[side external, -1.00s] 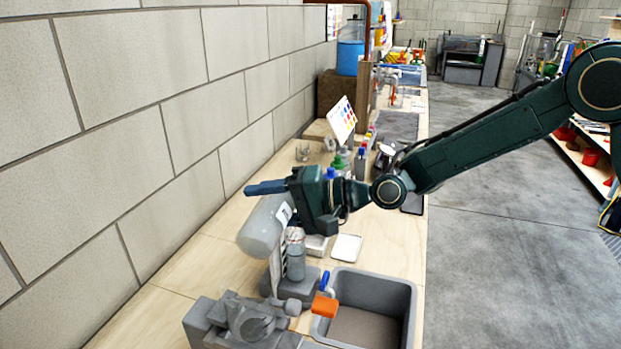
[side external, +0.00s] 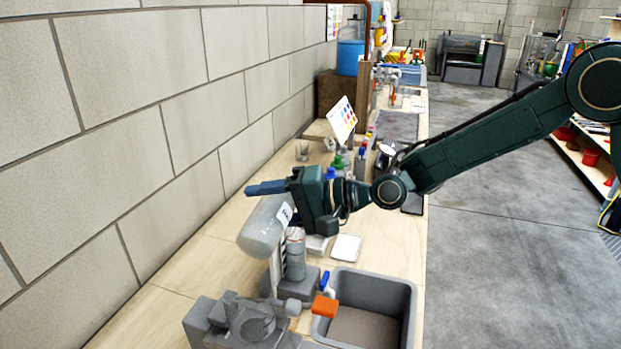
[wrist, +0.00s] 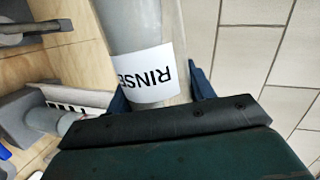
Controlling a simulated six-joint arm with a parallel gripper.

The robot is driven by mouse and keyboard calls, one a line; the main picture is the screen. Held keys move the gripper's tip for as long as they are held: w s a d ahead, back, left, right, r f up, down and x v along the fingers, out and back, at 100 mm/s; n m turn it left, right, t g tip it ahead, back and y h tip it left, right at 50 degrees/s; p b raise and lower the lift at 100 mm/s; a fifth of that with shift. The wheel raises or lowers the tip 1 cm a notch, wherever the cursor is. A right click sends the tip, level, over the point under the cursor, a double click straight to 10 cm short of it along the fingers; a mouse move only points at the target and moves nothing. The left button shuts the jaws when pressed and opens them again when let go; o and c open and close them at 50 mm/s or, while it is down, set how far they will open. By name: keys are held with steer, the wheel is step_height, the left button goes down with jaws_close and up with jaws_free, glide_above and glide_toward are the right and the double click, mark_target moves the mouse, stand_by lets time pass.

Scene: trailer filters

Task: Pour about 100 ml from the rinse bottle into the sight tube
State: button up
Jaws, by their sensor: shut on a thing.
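The rinse bottle (side external: 262,228) is a large grey cylinder with a white label; it lies steeply tilted above the bench. Its label (wrist: 147,75) reads RINSE in the wrist view. My gripper (side external: 268,188) is shut around the bottle, with a blue finger on each side in the wrist view (wrist: 160,86). The sight tube (side external: 295,258) stands upright on a grey base, just below and right of the bottle, beside a black-and-white scale strip (side external: 278,262). The bottle's mouth is hidden, and I cannot make out a stream or the liquid level.
A grey clamp-like fixture (side external: 245,320) stands in front. A white tray (side external: 346,248) lies behind the sink. The block wall (side external: 150,130) runs close along the left.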

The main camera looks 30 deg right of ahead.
steer(key=shift+s+a+r+n, duration=0.35)
steer(key=shift+n, duration=0.15)
step_height(320, 180, up, 2)
steer(key=shift+w+d+n+t+h, duration=0.15)
steer(key=shift+n+t+h, duration=0.15)
steer(key=shift+n+h, duration=0.3)
steer(key=shift+n, duration=0.4)
steer(key=shift+w+d+r+n+t+h, duration=0.2)
steer(key=shift+r+n, duration=0.1)
steer(key=shift+n, duration=0.2)
steer(key=shift+w+d+r+n+t+h, duration=0.1)
steer(key=shift+r+n+t+h, duration=0.15)
steer(key=shift+n, duration=0.25)
steer(key=shift+f+n+t+h, duration=0.25)
steer(key=shift+f+n, duration=0.2)
steer(key=shift+n, duration=0.35)
steer(key=shift+s+a+f+n+t+h, duration=0.2)
steer(key=shift+s+a+f+n, duration=0.1)
steer(key=shift+n, duration=0.3)
steer(key=shift+s+a+f+n+t+h, duration=0.1)
steer(key=shift+s+a+f+n+t, duration=0.15)
steer(key=shift+n, duration=0.35)
steer(key=shift+s+a+f+n+t+h, duration=0.2)
steer(key=shift+n+t, duration=0.15)
steer(key=shift+n, duration=0.4)
steer(key=shift+s+a+f+n+t+h, duration=0.15)
steer(key=shift+n+t, duration=0.15)
steer(key=shift+n, duration=0.45)
